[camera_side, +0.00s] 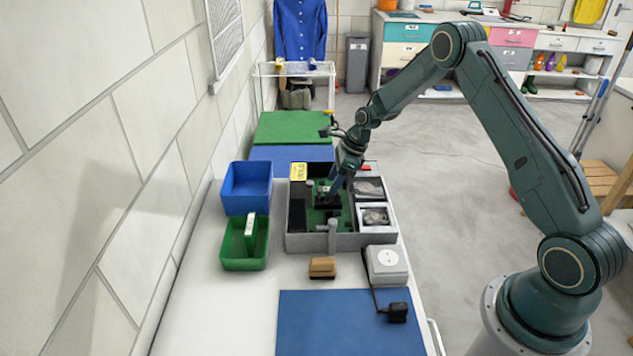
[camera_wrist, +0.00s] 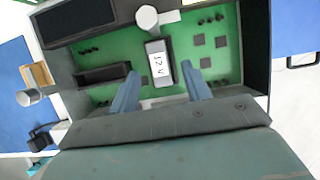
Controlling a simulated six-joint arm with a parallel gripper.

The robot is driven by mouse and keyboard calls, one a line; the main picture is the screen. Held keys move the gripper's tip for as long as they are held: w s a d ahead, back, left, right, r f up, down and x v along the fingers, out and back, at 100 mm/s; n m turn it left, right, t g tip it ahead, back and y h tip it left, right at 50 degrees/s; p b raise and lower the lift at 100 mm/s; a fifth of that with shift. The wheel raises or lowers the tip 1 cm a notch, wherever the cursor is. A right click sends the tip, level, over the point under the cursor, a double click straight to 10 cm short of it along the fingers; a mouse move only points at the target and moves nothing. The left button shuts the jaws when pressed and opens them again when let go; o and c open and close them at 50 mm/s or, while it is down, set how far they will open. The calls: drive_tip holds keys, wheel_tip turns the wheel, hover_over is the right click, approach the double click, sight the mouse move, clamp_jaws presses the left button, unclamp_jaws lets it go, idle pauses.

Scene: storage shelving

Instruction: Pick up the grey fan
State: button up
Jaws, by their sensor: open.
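My gripper (camera_side: 328,193) is over the green board inside a grey box (camera_side: 310,243) on the white bench. In the wrist view its two blue fingers (camera_wrist: 160,90) are apart, on either side of a dark block with a white "12 V" label (camera_wrist: 160,68). I cannot tell whether they touch it. In the side view, two grey, fan-like items lie in the box's right compartments, one at the back (camera_side: 369,187) and one nearer, in a white-edged compartment (camera_side: 375,217). They are too small to tell which is the grey fan. Neither shows in the wrist view.
A blue bin (camera_side: 246,186) and a green bin (camera_side: 243,261) stand left of the box. A grey post (camera_side: 332,236) stands at its front wall. A brown block (camera_side: 322,266), a white socket box (camera_side: 387,265) and a black plug (camera_side: 398,312) lie in front. The blue mat (camera_side: 330,330) is mostly clear.

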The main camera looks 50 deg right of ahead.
sight(328, 189)
drive_tip(key=shift+x, duration=2.25)
drive_tip(key=shift+c, duration=0.5)
clamp_jaws()
